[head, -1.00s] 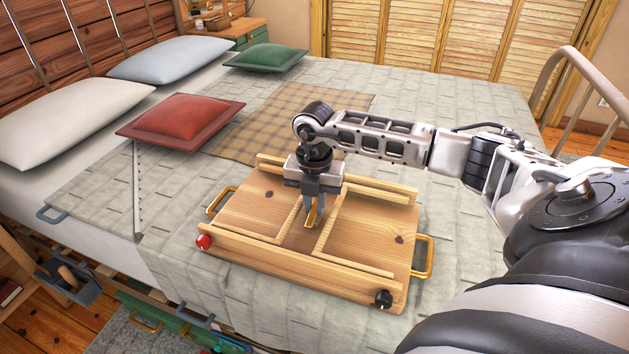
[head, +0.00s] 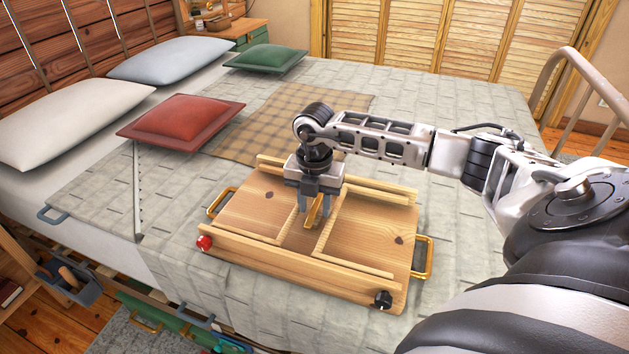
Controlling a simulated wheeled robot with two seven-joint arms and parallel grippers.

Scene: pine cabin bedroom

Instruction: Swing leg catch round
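A wooden bed tray (head: 375,239) lies underside up on the bed, with its folded leg frames and rails on top. A small brass catch (head: 314,212) sits near the middle of the board, between the two leg frames. My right gripper (head: 315,215) points down over it from above. Its fingers are apart, one on either side of the catch, with visible space between finger and brass. The gripper body hides the catch's upper end. My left gripper is out of view.
The tray has brass handles at both ends (head: 423,258), a red knob (head: 204,243) and a black knob (head: 383,299) along its near rail. A red cushion (head: 183,121) and a plaid cloth (head: 256,137) lie behind it. The quilt to the right is clear.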

